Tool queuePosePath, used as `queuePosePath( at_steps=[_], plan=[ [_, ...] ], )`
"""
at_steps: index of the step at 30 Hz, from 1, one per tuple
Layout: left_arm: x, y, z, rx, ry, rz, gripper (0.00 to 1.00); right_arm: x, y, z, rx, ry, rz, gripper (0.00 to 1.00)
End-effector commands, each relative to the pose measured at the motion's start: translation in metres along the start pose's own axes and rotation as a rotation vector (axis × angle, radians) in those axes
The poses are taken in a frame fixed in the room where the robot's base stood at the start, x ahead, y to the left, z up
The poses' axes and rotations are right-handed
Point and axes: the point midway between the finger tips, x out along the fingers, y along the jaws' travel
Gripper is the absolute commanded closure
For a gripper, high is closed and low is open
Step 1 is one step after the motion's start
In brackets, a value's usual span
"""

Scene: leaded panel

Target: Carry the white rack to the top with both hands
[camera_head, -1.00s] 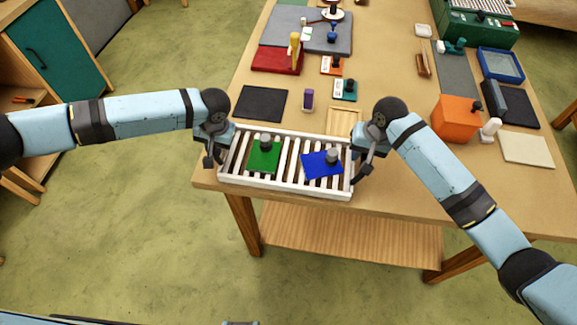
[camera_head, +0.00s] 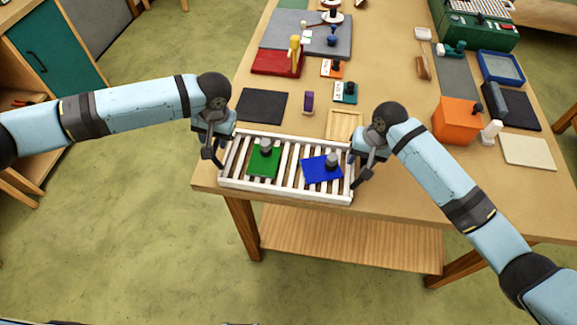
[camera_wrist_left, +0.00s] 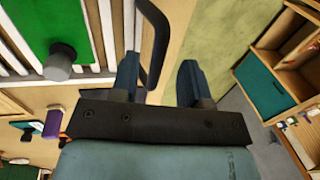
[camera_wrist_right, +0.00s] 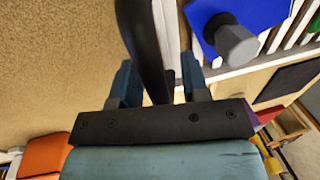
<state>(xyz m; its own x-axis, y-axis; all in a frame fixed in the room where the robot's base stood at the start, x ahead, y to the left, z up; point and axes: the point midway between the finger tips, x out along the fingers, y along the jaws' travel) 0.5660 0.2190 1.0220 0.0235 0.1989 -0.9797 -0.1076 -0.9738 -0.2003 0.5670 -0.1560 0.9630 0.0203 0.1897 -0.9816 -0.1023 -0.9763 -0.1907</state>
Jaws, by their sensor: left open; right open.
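The white rack (camera_head: 287,192) lies at the front edge of the table, with white slats and a dark handle at each end. A green plate (camera_head: 262,163) and a blue plate (camera_head: 321,170), each with a grey knob, rest on it. My left gripper (camera_head: 214,148) is open at the left end; in the left wrist view the dark handle (camera_wrist_left: 156,45) appears between its fingers. My right gripper (camera_head: 364,168) is open at the right end; in the right wrist view the other handle (camera_wrist_right: 143,45) appears between its fingers. Contact with the handles cannot be told.
Behind the rack are a dark mat (camera_head: 262,106), a purple block (camera_head: 308,102) and a wooden tray (camera_head: 344,125). An orange box (camera_head: 455,121) stands to the right. The table (camera_head: 400,193) is bare near its front right.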

Motion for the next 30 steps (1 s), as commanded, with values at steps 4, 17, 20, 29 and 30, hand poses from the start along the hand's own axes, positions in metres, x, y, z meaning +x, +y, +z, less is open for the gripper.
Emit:
queuePosePath(
  at_steps=[4,17,20,29,30],
  plan=[
    [-0.031,0.0,0.0,0.0,0.002,0.001,0.58,0.0,0.0,0.0,0.0,0.0,0.0,0.58],
    [-0.061,0.0,0.001,0.0,-0.001,-0.001,0.58,-0.017,-0.001,-0.001,-0.002,0.002,-0.002,0.58],
    [-0.061,0.0,0.001,0.0,-0.001,-0.001,0.58,-0.036,0.0,-0.001,-0.002,0.004,-0.002,0.58],
    [-0.061,0.0,0.001,0.0,-0.001,-0.001,0.58,-0.097,0.0,-0.001,-0.001,0.003,-0.001,0.58],
    [-0.061,0.0,0.001,0.0,-0.001,-0.001,0.58,-0.103,0.0,-0.001,-0.001,0.002,-0.002,0.58]
  ],
)
